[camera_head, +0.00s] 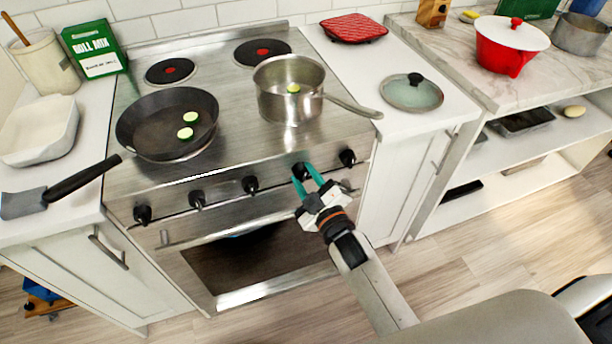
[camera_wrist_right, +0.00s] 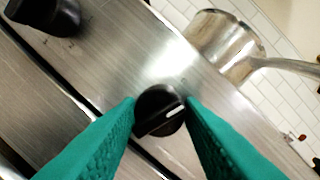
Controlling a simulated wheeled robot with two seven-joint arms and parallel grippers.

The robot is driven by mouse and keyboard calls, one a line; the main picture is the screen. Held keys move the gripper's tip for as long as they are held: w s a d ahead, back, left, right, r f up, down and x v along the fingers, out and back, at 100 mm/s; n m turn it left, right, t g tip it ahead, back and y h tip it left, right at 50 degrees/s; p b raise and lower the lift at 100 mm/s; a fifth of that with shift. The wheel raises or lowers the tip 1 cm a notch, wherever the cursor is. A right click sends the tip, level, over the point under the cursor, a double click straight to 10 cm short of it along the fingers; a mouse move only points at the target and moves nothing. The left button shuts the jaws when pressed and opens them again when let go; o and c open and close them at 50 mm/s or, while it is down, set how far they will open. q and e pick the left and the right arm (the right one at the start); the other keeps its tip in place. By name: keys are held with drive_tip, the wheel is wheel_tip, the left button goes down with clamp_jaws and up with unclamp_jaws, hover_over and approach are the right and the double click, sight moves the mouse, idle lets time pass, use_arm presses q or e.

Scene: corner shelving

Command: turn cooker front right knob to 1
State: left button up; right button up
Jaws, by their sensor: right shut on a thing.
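The cooker (camera_head: 215,165) has several black knobs in a row along its front. My right gripper (camera_head: 308,178) reaches up from the lower right to the second knob from the right (camera_head: 300,171). In the right wrist view its green fingers (camera_wrist_right: 160,118) lie on either side of this black knob (camera_wrist_right: 158,108), shut on it. The knob's white mark runs diagonally up to the right. The rightmost knob (camera_head: 348,157) is free beside the gripper. My left gripper is not in view.
A steel saucepan (camera_head: 288,100) stands on the front right, its handle pointing right. A black frying pan (camera_head: 165,130) with green slices sits on the front left. The oven door handle (camera_head: 220,214) runs below the knobs. A glass lid (camera_head: 411,93) lies on the right counter.

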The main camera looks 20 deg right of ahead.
drive_tip(key=m+p, duration=0.1)
drive_tip(key=m, duration=0.3)
drive_tip(key=m+h+p, duration=0.1)
drive_tip(key=m, duration=0.4)
drive_tip(key=shift+f+t, duration=0.1)
drive_tip(key=shift+t, duration=0.3)
drive_tip(key=shift+m, duration=0.4)
drive_tip(key=o, duration=1)
drive_tip(key=shift+c, duration=0.2)
drive_tip(key=s+d+f+b, duration=0.1)
drive_tip(key=s, duration=1.1)
drive_tip(key=shift+f, duration=0.15)
